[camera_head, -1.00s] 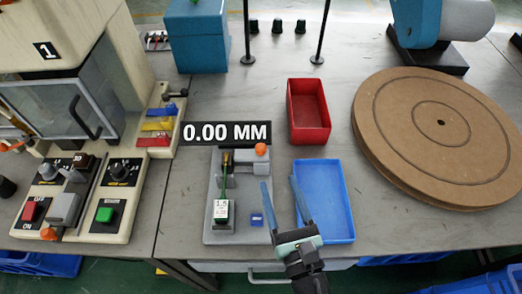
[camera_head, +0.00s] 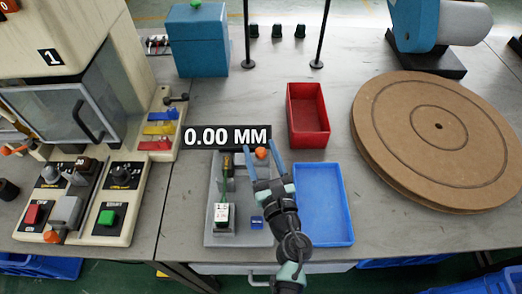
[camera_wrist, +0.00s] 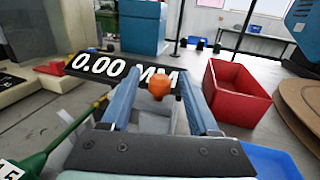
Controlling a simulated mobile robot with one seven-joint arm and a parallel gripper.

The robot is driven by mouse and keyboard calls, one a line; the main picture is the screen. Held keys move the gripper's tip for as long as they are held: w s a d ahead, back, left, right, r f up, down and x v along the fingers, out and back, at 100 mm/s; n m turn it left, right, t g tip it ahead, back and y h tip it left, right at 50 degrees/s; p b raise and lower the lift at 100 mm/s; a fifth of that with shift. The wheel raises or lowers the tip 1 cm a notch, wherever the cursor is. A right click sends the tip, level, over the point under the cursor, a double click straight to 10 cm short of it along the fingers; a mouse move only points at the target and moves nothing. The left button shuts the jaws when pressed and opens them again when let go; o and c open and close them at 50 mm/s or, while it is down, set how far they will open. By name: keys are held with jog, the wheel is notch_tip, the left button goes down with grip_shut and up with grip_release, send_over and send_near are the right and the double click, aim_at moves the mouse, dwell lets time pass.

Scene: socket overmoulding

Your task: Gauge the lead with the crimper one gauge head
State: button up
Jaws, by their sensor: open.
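The gauge (camera_head: 213,238) is a grey fixture on the bench with a black display (camera_head: 226,136) reading 0.00 MM behind it. A green lead (camera_head: 225,185) with a white tag (camera_head: 221,213) lies along its left side, its far end at the brass-coloured gauge head (camera_head: 227,160). An orange knob (camera_head: 262,153) stands at the fixture's back right. My gripper (camera_head: 264,147) is open with its two blue fingers on either side of the knob. In the wrist view the knob (camera_wrist: 159,85) shows between the fingertips; I cannot tell whether they touch it.
A red tray (camera_head: 308,130) and a blue tray (camera_head: 338,237) stand to the right of the gauge. A press with a control panel (camera_head: 121,200) is at the left. A large brown disc (camera_head: 480,175) lies at the right.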

jog(key=shift+w, duration=0.1)
grip_shut()
dwell(0.3)
dwell(1.1)
